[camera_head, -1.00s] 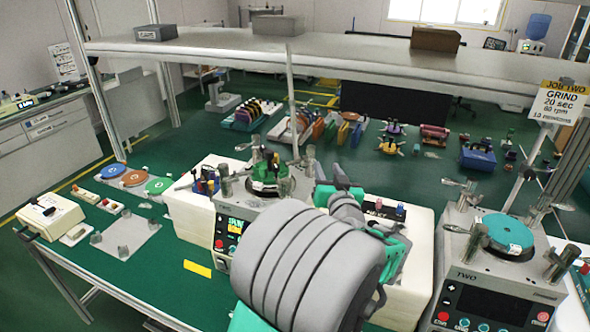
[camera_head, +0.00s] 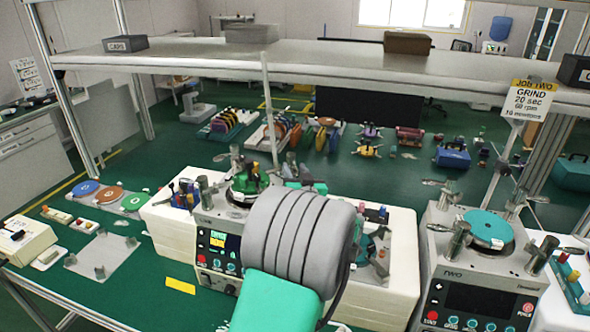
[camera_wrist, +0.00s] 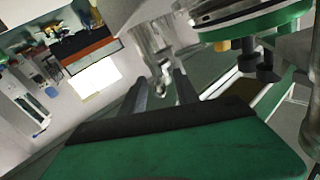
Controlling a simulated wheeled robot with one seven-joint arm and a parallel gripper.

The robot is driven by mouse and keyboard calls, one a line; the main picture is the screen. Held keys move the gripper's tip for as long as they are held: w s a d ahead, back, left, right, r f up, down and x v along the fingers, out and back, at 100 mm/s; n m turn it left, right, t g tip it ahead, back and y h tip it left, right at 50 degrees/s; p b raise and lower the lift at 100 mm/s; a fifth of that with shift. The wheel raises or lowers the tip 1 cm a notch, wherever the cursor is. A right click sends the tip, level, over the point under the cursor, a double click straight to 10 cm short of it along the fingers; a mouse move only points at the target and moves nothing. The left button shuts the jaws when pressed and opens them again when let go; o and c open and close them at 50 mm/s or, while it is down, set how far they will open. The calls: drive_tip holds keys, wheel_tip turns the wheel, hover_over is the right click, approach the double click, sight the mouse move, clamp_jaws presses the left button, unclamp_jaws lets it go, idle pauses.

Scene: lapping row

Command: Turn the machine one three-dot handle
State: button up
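Machine one (camera_head: 216,243) stands on the green bench, partly hidden by my arm, with a small lit screen and a green plate assembly (camera_head: 249,180) on top. Metal clamp handles stand around it, including one at its front left (camera_head: 206,192). I cannot make out dots on any handle. In the wrist view, my gripper (camera_wrist: 163,90) shows two dark fingers apart, with a shiny metal handle part (camera_wrist: 160,62) just beyond and between their tips; contact is unclear. A green plate (camera_wrist: 252,22) is at upper right there. In the head view my arm hides the gripper.
Machine two (camera_head: 478,285) stands at the right with a teal plate (camera_head: 488,229) and its own handles. A shelf (camera_head: 330,62) spans above the bench, held partly by a thin post (camera_head: 270,110). Coloured discs (camera_head: 110,196) lie at the left.

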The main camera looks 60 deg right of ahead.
drive_tip(key=shift+c, duration=0.3)
clamp_jaws()
idle(1.1)
